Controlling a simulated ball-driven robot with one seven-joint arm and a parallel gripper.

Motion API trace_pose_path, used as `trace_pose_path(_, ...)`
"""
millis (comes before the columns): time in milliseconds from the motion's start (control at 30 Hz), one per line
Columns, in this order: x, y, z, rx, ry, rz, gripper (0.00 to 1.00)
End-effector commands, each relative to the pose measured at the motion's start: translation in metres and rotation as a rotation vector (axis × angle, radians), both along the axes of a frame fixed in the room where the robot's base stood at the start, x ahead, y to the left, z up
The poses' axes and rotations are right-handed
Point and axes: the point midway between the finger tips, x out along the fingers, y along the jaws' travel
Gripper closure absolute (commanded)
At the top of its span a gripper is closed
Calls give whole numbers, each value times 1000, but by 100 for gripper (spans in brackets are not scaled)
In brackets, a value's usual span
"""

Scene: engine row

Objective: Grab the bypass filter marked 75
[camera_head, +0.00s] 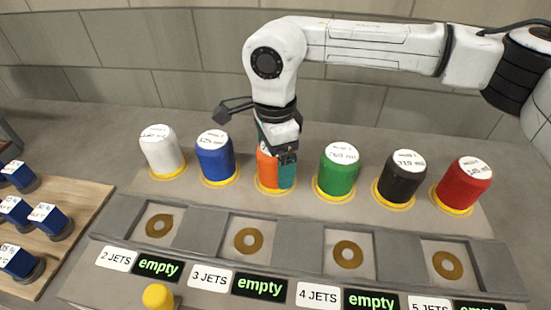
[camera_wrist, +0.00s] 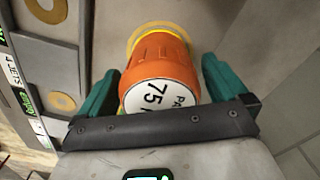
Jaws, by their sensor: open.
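The orange bypass filter (camera_wrist: 158,75) shows a white top reading 75 in the wrist view. It stands upright on a yellow ring in the row. In the head view the same orange filter (camera_head: 266,170) is third from the left, partly hidden behind my gripper (camera_head: 277,174). My gripper comes down from above with its teal fingers open. In the wrist view the gripper (camera_wrist: 160,85) has one finger on each side of the orange filter, with a small gap visible on the right side. Whether the left finger touches is hard to tell.
White (camera_head: 162,155), blue (camera_head: 215,158), green (camera_head: 337,172), black (camera_head: 399,178) and red (camera_head: 463,186) filters stand on either side. In front are recessed slots with brass rings (camera_head: 248,240) and "empty" displays (camera_head: 260,286). A yellow button (camera_head: 158,297) is at the front; a wooden board (camera_head: 72,205) holds blue blocks at left.

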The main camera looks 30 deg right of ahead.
Motion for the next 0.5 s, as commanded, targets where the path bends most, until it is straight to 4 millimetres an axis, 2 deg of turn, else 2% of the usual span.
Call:
trace_pose_path(100,0,0,-8,1,0,0,0)
trace_pose_path(333,0,0,-9,0,-1,0,0)
trace_pose_path(500,0,0,-9,0,-1,0,16)
